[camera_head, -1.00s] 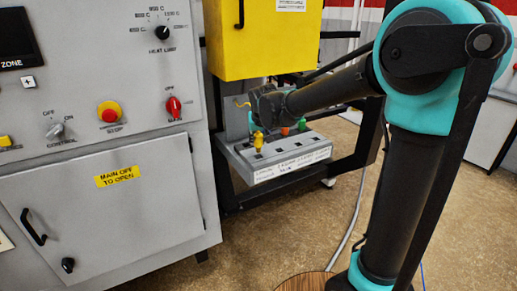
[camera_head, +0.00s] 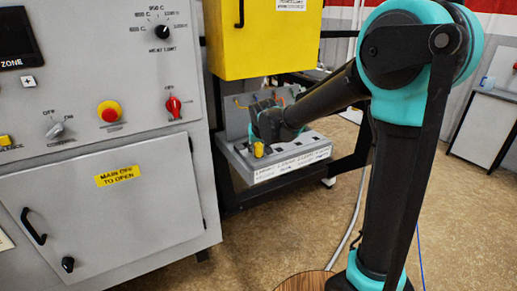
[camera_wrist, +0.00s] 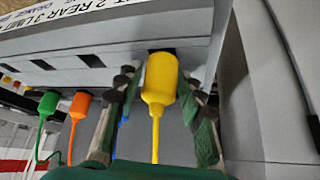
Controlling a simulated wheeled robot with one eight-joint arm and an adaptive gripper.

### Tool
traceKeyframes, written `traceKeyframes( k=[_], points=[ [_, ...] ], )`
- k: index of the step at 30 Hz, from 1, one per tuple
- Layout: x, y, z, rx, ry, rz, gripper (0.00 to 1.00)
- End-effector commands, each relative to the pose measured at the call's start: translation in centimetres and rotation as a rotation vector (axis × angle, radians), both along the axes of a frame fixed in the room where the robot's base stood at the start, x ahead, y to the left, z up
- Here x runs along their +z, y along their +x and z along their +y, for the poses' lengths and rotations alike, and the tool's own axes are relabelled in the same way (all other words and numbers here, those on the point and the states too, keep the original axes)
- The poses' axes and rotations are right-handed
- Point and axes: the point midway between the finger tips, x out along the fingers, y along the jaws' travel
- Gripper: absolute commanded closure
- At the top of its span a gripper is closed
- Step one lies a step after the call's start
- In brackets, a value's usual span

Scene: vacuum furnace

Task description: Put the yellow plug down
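The yellow plug (camera_head: 259,149) is at the front left of the grey socket box. In the wrist view the yellow plug (camera_wrist: 160,80) has its wide end at a dark slot in the box, and its yellow cord runs back towards my wrist. I cannot tell how deep it sits. My gripper (camera_head: 262,138) is low over the box and partly hides the plug in the head view. In the wrist view my gripper (camera_wrist: 161,82) is open, with one finger on each side of the plug and visible gaps between.
The grey socket box (camera_head: 290,160) has a row of slots. A green plug (camera_wrist: 48,103) and an orange plug (camera_wrist: 80,104) stand beside my gripper in the wrist view. A yellow cabinet (camera_head: 265,40) hangs above, and a grey control cabinet (camera_head: 100,220) stands left.

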Motion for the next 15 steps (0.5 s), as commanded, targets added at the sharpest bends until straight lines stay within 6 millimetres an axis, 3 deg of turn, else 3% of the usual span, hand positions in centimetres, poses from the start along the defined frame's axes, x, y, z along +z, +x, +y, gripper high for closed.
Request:
traceKeyframes(
  k=[10,15],
  points=[
    [0.1,0.0,0.0,0.0,0.0,0.0,0.5],
    [1.0,-0.3,-0.1,0.0,0.0,0.0,0.5]
  ],
)
